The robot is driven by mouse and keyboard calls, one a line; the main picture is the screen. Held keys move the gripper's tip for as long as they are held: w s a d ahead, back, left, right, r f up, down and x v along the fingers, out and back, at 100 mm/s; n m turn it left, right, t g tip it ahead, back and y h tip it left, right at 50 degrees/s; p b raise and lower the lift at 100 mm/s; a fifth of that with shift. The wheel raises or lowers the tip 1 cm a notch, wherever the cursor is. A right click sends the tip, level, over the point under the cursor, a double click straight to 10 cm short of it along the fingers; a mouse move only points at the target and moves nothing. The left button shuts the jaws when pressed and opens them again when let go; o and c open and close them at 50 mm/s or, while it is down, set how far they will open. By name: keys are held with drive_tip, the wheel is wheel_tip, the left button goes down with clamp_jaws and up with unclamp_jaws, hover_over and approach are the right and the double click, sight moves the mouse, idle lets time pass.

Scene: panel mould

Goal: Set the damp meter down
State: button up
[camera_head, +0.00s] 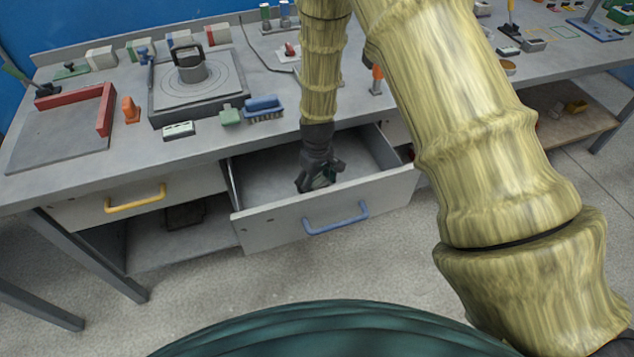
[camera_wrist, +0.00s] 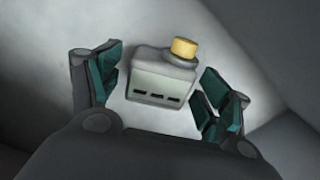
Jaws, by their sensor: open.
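The damp meter (camera_wrist: 162,80) appears to be the pale grey block with a yellow round cap and three dark slots in the wrist view. It lies on the light drawer floor, between my open fingers, with a gap on both sides. My gripper (camera_wrist: 168,92) is open around it and does not visibly grip it. In the head view my gripper (camera_head: 318,184) points down inside the open drawer (camera_head: 335,212) with the blue handle. The meter is hidden or too small to make out there.
Drawer walls surround my gripper; the grey bench top (camera_head: 215,143) overhangs behind. A closed drawer with a yellow handle (camera_head: 135,203) is at left.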

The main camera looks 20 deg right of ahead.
sight(317, 181)
wheel_tip(317, 181, up, 12)
drive_tip(key=b, duration=0.1)
drive_tip(key=shift+r, duration=0.15)
idle(0.6)
drive_tip(key=shift+c, duration=0.4)
idle(0.8)
